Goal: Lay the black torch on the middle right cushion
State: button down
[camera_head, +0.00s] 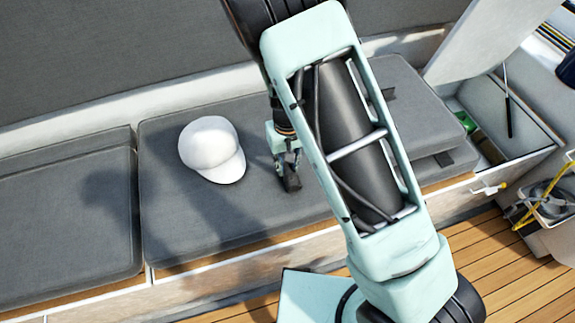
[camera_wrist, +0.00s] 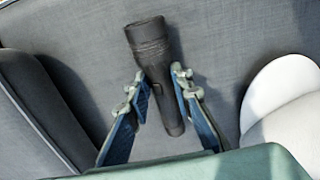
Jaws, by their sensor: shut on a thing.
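The black torch (camera_wrist: 153,55) shows in the wrist view between the two fingers of my gripper (camera_wrist: 160,82), which is shut on it. In the head view my gripper (camera_head: 288,166) points down over the grey cushion that bears a white cap (camera_head: 211,149); the torch is a small dark shape (camera_head: 291,182) at the fingertips. That grey cushion (camera_head: 200,225) lies right of another cushion, and my arm covers part of its right side. The wrist view shows grey cushion fabric (camera_wrist: 225,40) under the torch. I cannot tell whether the torch touches it.
The white cap (camera_wrist: 285,105) is close beside my gripper in the wrist view. A left cushion (camera_head: 65,225) and a further right cushion (camera_head: 415,110) flank the area. An open locker (camera_head: 500,120) with its lid raised (camera_head: 490,40) is at far right. The backrest (camera_head: 110,60) rises behind.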

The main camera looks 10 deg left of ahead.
aim_at(288, 168)
jog(key=shift+f, duration=0.2)
jog(key=c, duration=1.7)
grip_release()
jog(key=shift+r, duration=0.15)
notch_tip(288, 168, up, 12)
jog(key=shift+r+p, duration=0.1)
jog(key=shift+p, duration=0.9)
